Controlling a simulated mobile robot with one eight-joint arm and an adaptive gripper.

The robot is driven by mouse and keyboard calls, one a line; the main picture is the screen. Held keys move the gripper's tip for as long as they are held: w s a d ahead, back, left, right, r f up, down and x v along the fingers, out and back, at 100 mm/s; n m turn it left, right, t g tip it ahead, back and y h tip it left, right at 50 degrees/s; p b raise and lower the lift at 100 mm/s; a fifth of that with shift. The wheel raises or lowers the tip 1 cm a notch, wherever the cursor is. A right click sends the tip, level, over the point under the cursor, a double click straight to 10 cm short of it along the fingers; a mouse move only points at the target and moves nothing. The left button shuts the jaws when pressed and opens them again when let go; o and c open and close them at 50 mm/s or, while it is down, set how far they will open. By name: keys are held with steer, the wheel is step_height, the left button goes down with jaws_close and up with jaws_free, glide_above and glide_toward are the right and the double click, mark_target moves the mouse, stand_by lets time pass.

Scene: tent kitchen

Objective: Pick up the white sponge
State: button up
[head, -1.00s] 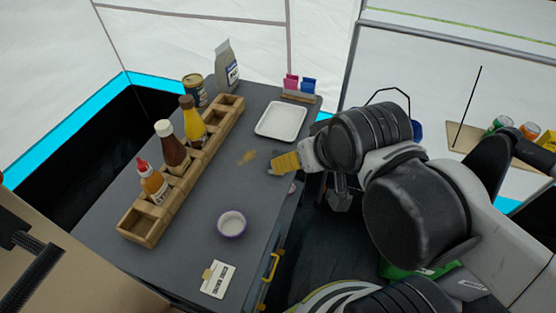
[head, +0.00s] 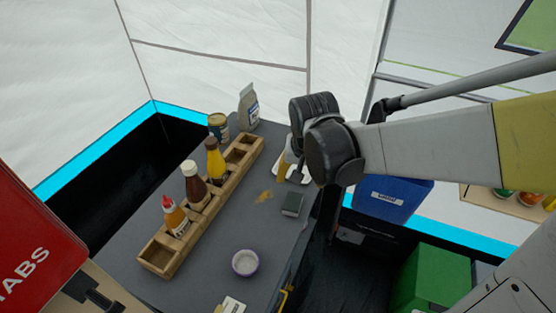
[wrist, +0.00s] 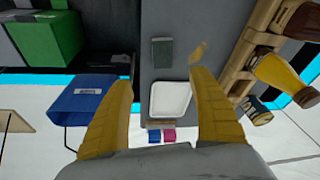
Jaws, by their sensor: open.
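A small block with a dark grey-green top and a paler side, seemingly the sponge (head: 292,204), lies flat on the grey counter near its right edge. No plainly white sponge shows. In the wrist view the block (wrist: 162,53) appears ahead of the fingertips, roughly centred between them and apart from them. My gripper (wrist: 163,79) is open and empty, its two yellow fingers spread wide. In the head view it is largely hidden by my arm's dark wrist joint, above the counter's right edge.
A white tray (wrist: 182,99) lies beside the block. A brown stain (head: 265,196) marks the counter. A wooden rack (head: 163,255) with sauce bottles stands left, a purple-rimmed bowl (head: 245,263) in front. A blue bin (head: 392,197) stands right of the counter.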

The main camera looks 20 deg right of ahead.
mark_target(293, 201)
steer(key=shift+m+g, duration=0.7)
steer(key=shift+m, duration=0.2)
steer(key=w+f, duration=0.1)
steer(key=f, duration=0.2)
steer(key=w+f, duration=0.1)
steer(key=f, duration=0.3)
steer(key=w+f+b, duration=0.1)
steer(key=w+f, duration=0.1)
steer(key=f, duration=0.1)
steer(key=shift+d+f, duration=0.1)
steer(key=shift+f, duration=0.3)
step_height(293, 201, down, 5)
steer(key=b, duration=0.3)
steer(key=shift+w, duration=0.15)
steer(key=shift+r, duration=0.1)
steer(key=c, duration=0.8)
